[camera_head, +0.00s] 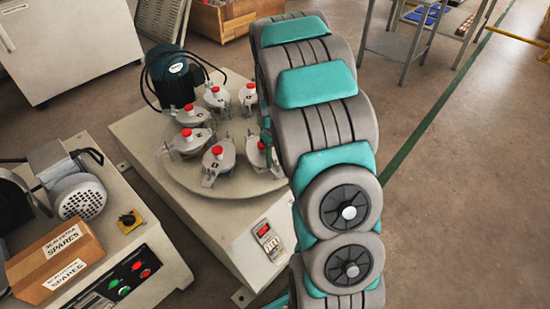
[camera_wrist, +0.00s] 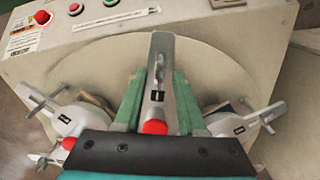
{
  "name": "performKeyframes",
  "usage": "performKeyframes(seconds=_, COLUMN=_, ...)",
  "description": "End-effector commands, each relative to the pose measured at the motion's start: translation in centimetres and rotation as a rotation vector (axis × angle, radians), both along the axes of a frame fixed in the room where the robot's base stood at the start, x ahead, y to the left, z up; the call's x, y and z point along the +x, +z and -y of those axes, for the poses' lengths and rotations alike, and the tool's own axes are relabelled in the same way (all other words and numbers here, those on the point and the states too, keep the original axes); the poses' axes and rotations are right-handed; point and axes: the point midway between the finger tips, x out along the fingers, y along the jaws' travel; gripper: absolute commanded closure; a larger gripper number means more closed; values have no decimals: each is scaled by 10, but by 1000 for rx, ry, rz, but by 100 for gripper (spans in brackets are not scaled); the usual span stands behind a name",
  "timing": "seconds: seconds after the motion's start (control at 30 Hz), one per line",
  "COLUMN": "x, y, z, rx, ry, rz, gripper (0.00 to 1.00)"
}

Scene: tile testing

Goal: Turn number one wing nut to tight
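In the wrist view, a grey clamp station (camera_wrist: 159,112) with a small dark number label lies between my fingers; I cannot read the label surely. A wing nut (camera_wrist: 158,73) stands upright on it, with its thin wings in line with the station. A red knob (camera_wrist: 154,127) is at its near end. My gripper (camera_wrist: 158,82) is open, its green fingers apart on either side of the station. I cannot tell whether they touch it. In the head view, my arm hides most of the gripper and part of the round turntable (camera_head: 175,181).
Neighbouring stations with wing nuts stand close on the left (camera_wrist: 68,118) and right (camera_wrist: 235,123). Push buttons (camera_wrist: 77,8) line the machine's panel. A spares box (camera_head: 54,262) sits on another machine to the left. Open floor (camera_head: 470,200) lies to the right.

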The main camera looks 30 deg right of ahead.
Motion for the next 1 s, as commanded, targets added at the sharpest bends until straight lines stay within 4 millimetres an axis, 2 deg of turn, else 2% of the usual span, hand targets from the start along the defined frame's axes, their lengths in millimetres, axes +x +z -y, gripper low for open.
performKeyframes(seconds=0.13, x=0, y=1, z=0, rx=0, ry=0, rz=1, gripper=62)
performKeyframes(seconds=0.47, x=0, y=1, z=0, rx=-1, ry=0, rz=1, gripper=99)
performKeyframes(seconds=1.0, x=0, y=1, z=0, rx=-1, ry=-3, rz=1, gripper=100)
